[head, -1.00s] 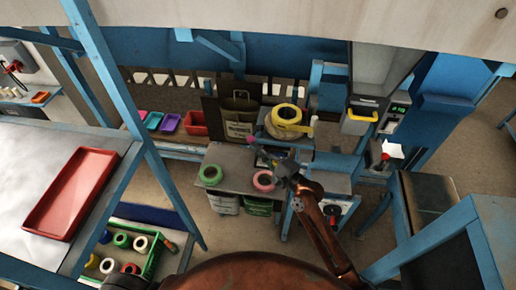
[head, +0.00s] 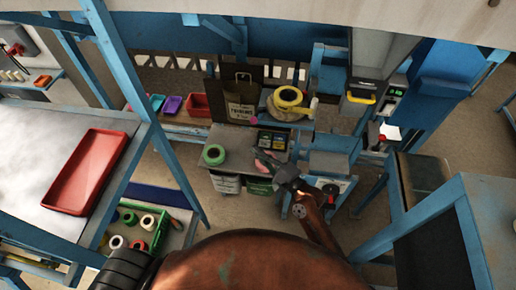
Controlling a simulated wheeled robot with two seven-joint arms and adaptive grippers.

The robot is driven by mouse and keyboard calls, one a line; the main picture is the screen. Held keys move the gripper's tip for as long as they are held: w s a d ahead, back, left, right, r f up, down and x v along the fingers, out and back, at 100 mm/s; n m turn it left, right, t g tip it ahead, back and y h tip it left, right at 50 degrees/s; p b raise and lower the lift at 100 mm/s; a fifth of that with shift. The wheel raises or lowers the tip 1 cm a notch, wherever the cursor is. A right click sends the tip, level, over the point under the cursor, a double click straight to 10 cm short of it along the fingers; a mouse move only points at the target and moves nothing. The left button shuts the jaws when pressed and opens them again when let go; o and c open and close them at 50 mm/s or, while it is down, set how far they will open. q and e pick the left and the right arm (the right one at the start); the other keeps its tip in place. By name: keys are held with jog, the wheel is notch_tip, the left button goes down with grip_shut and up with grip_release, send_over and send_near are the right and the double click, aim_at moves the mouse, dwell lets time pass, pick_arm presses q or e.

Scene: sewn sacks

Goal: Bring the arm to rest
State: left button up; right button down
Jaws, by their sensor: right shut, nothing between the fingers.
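My right arm, rust-brown, comes in from the lower right in the head view and reaches up and left. Its dark right gripper (head: 266,160) is shut and empty, over the front right part of the grey workbench (head: 231,145). A pink ring (head: 262,168) shows only in part behind the gripper. I cannot tell whether the gripper touches it. My left gripper is not in view; a dark ribbed part at the lower left seems to be my own.
A green tape roll (head: 214,154) lies on the workbench's left side. A red tray (head: 87,172) sits on the left table. A blue-framed table (head: 490,215) bounds the right. Floor shows between.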

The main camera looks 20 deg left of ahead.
jog(key=shift+a, duration=0.1)
